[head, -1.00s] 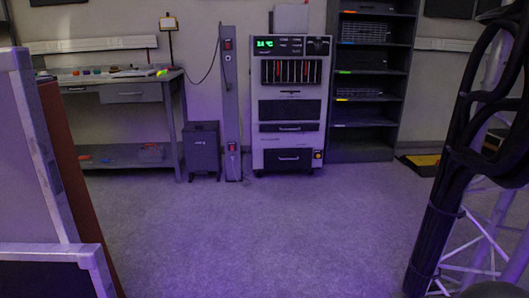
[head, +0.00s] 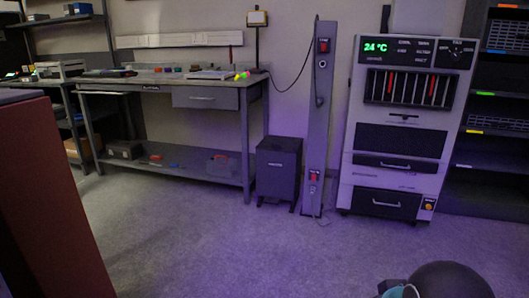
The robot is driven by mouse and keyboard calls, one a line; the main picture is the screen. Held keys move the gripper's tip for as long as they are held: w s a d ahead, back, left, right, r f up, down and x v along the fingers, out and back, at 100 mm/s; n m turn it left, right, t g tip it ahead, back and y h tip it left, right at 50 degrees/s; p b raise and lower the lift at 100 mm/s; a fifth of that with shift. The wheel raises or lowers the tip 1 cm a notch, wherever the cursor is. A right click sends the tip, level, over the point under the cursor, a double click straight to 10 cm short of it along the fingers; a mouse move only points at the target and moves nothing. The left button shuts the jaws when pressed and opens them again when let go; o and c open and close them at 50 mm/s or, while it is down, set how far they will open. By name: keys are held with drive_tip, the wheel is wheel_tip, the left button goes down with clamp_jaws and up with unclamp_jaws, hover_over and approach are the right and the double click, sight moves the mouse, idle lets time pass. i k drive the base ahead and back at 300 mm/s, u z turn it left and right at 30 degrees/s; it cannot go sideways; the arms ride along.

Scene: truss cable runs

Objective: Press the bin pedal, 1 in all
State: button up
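A dark grey bin (head: 279,172) with a flat top stands upright on the floor by the wall, in the middle of the head view. It is between the workbench and a tall grey post. Its lid looks closed. Its base has short dark feet; I cannot make out the pedal clearly at this size. My gripper is not in view. Only a dark rounded part of my own arm shows at the lower right edge, well apart from the bin.
A workbench (head: 212,97) with a lower shelf stands left of the bin. The grey post (head: 316,120) and a white cabinet (head: 395,190) stand right of it. A red-brown panel (head: 45,200) is close on the left. The carpet (head: 220,240) before the bin is clear.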

sight(268, 199)
drive_tip(key=u, duration=0.25)
drive_tip(key=i, duration=1.45)
drive_tip(key=u, duration=0.3)
